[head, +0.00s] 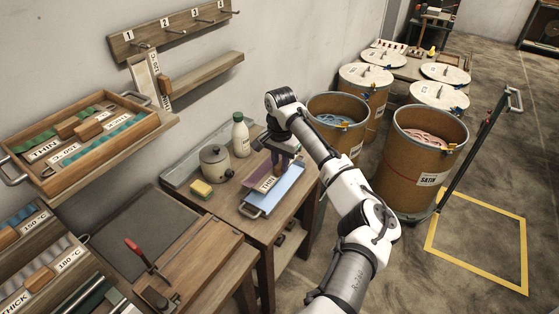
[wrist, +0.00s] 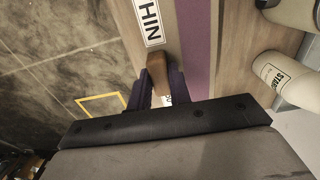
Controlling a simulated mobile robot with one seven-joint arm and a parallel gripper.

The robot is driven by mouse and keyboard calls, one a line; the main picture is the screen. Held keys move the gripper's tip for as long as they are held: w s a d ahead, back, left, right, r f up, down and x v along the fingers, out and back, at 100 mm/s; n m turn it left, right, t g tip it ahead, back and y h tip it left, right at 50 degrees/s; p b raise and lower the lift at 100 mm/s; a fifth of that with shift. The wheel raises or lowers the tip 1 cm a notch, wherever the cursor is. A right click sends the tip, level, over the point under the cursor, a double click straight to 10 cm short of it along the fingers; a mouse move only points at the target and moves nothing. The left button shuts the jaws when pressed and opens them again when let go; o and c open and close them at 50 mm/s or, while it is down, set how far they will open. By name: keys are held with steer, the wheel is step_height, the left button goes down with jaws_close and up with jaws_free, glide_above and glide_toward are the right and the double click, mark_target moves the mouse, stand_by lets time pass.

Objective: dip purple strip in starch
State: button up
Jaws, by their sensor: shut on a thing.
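The purple strip (head: 256,170) lies with a white THIN label (head: 267,184) beside it, over or next to a shallow blue tray (head: 284,190) on the workbench. In the wrist view the purple strip (wrist: 199,45) runs alongside the label (wrist: 149,22). My gripper (head: 283,154) is above the back of the tray. In the wrist view my gripper (wrist: 161,88) is shut on a small wooden handle (wrist: 157,70) by the label. I cannot tell whether the strip touches the tray. A white bottle (head: 240,137) stands behind; its partly readable label (wrist: 276,77) begins "STAR".
A lidded pot (head: 215,163) and yellow sponge (head: 201,189) stand left of the tray. Open drums (head: 425,160) are to the right. A wooden box of labelled strips (head: 80,140) is at the left. A dark board (head: 135,238) lies on the front left bench.

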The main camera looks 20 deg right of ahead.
mark_target(280, 174)
steer(key=shift+f+b, duration=1.85)
steer(key=shift+f, duration=2.2)
steer(key=shift+f, duration=0.45)
steer(key=shift+r+p, duration=2.05)
steer(key=shift+p, duration=0.15)
steer(key=shift+r, duration=0.95)
steer(key=shift+r, duration=2.5)
